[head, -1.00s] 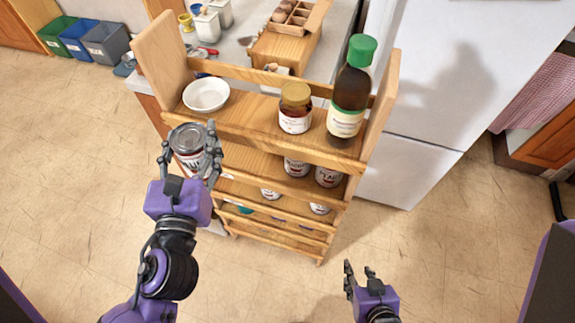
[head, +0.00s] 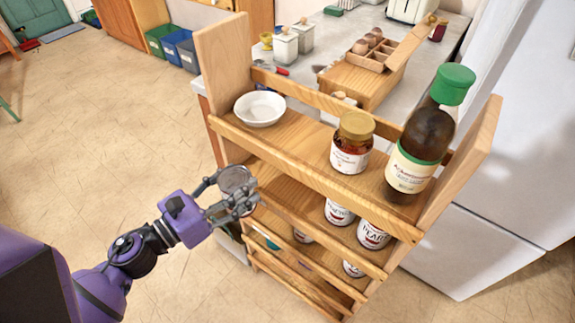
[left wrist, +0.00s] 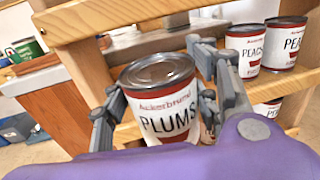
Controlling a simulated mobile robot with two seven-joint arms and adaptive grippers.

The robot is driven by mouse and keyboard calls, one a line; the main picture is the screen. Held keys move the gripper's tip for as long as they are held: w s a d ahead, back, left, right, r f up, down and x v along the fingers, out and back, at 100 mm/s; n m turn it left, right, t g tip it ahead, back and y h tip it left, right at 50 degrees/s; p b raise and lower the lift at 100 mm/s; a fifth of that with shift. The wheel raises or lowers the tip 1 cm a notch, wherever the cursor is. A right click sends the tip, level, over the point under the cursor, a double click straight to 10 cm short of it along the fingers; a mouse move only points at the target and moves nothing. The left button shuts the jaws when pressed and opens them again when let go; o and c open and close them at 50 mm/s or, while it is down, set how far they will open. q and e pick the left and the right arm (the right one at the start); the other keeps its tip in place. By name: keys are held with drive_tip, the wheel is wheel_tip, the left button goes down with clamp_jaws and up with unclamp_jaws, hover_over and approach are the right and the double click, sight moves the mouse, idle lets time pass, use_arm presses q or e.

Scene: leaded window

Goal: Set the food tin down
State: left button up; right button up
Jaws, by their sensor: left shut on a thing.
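The food tin (left wrist: 165,105), labelled PLUMS, is upright between the fingers of my left gripper (left wrist: 165,110) in the left wrist view. In the head view the tin (head: 234,179) shows its metal lid. My left gripper (head: 232,190) is shut on it, at the left front of the wooden shelf unit (head: 300,150), by the second shelf. Other tins, one labelled PEARS (head: 372,236), stand to the right on that shelf. My right gripper does not show now.
The top shelf holds a white bowl (head: 260,108), a jar (head: 352,143) and a green-capped bottle (head: 425,140). A wooden rail runs along each shelf front. The second shelf's left part looks clear.

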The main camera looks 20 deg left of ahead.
use_arm(q)
drive_tip(key=p+x, duration=0.1)
drive_tip(key=x, duration=0.7)
drive_tip(key=f+p+x, duration=0.1)
drive_tip(key=x, duration=0.4)
drive_tip(key=shift+p, duration=0.3)
drive_tip(key=shift+f, duration=0.3)
drive_tip(key=shift+s+r, duration=0.1)
drive_tip(key=shift+s, duration=0.05)
